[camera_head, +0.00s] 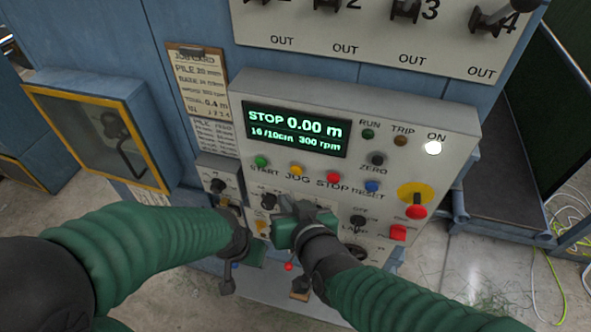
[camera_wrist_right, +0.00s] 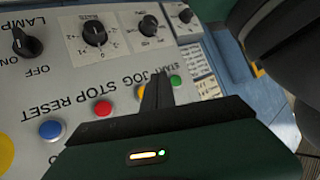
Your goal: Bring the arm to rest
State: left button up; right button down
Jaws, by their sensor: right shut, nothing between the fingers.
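My right gripper (camera_head: 284,203) is in front of the lower part of the grey control panel (camera_head: 300,97), just below the JOG and STOP buttons. In the right wrist view its fingers (camera_wrist_right: 158,88) are together and empty, with the panel's buttons and knobs beyond them. I cannot tell whether the fingertips touch the panel. My left arm comes in from the left, and its gripper (camera_head: 228,284) hangs low beside the panel's lower left. Its fingers are small and partly hidden, so their opening is unclear.
The panel display (camera_head: 297,130) reads STOP 0.00 m, and the white ON lamp (camera_head: 433,148) is lit. A red button on yellow (camera_head: 416,211) is at the right. A yellow-framed window box (camera_head: 95,130) stands left. Cables (camera_head: 560,225) lie on the floor at right.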

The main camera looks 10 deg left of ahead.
jog(key=d+f+m+g+h+b, duration=0.2)
jog(key=d+f+g+h+b, duration=0.25)
jog(key=d+f+b, duration=1.2)
jog(key=s+d+f+g+h, duration=0.1)
jog(key=s+d+f, duration=0.1)
jog(key=d+f, duration=0.3)
jog(key=s+d+f+m+g+b, duration=0.1)
jog(key=s+d+f, duration=0.2)
jog(key=d+f, duration=0.2)
jog(key=s+d+f+m+g+h, duration=0.1)
jog(key=s+d+f, duration=0.1)
jog(key=d+f, duration=0.3)
jog(key=shift+s+d+f+h, duration=0.25)
jog(key=shift+f+h, duration=0.1)
jog(key=shift+f, duration=0.6)
jog(key=shift+a, duration=0.15)
